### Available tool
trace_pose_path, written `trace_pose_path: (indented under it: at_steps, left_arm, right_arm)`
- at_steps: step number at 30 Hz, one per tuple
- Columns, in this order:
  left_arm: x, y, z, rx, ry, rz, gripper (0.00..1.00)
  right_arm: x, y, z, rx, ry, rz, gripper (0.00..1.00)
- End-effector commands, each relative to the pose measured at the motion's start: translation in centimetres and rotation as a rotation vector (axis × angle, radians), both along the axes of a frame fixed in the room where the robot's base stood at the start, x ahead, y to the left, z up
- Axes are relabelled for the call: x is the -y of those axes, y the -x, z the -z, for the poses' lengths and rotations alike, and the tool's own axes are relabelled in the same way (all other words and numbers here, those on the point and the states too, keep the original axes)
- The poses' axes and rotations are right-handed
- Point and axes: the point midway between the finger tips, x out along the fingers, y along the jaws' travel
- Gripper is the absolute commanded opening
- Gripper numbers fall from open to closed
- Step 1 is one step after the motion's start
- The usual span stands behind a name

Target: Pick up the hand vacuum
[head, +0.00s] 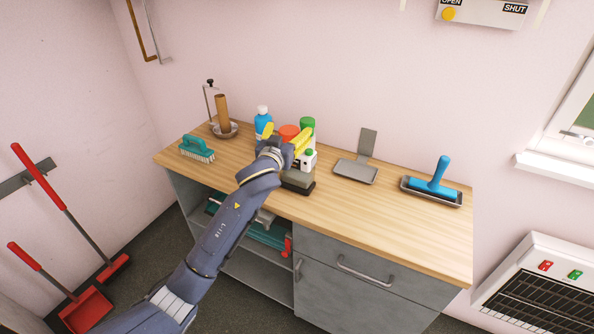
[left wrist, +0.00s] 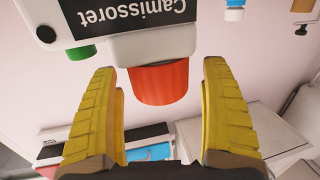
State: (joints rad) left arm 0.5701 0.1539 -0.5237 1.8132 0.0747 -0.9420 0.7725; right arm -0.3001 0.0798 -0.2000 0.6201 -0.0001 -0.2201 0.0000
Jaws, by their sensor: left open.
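I cannot make out a hand vacuum for certain in either view. My left gripper (head: 284,136) is over the back of the wooden worktop, among the bottles, with its yellow fingers apart. In the left wrist view the open fingers (left wrist: 160,70) stand on either side of a red-orange cap (left wrist: 160,84) on a white container (left wrist: 152,44) labelled "Camissoret". Gaps show between the cap and both fingers. The cap also shows in the head view (head: 289,130). The gripper and forearm hide part of the bottles. My right gripper is not in view.
The worktop (head: 400,222) also holds a blue bottle (head: 263,118), a green-capped one (head: 307,124), a dark block (head: 297,181), a teal brush (head: 197,148), a roll holder (head: 222,115), a metal stand (head: 357,171) and a blue-handled tool (head: 434,178) in a tray. Its front right is clear.

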Motion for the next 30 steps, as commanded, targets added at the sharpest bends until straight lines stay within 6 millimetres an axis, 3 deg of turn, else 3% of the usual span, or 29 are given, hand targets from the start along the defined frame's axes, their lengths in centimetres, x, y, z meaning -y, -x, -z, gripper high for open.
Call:
trace_pose_path:
  at_steps: [2, 21, 30]
  left_arm:
    - [-0.01, 0.01, 0.02, 0.000, 0.000, 0.000, 0.80]
    - [-0.02, 0.03, 0.02, 0.000, 0.001, 0.000, 0.06]
    - [0.01, 0.02, -0.42, 0.004, 0.003, 0.001, 0.04]
  right_arm:
    - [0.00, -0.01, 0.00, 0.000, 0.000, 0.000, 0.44]
    - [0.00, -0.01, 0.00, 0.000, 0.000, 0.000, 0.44]
    - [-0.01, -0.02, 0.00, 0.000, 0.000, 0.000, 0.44]
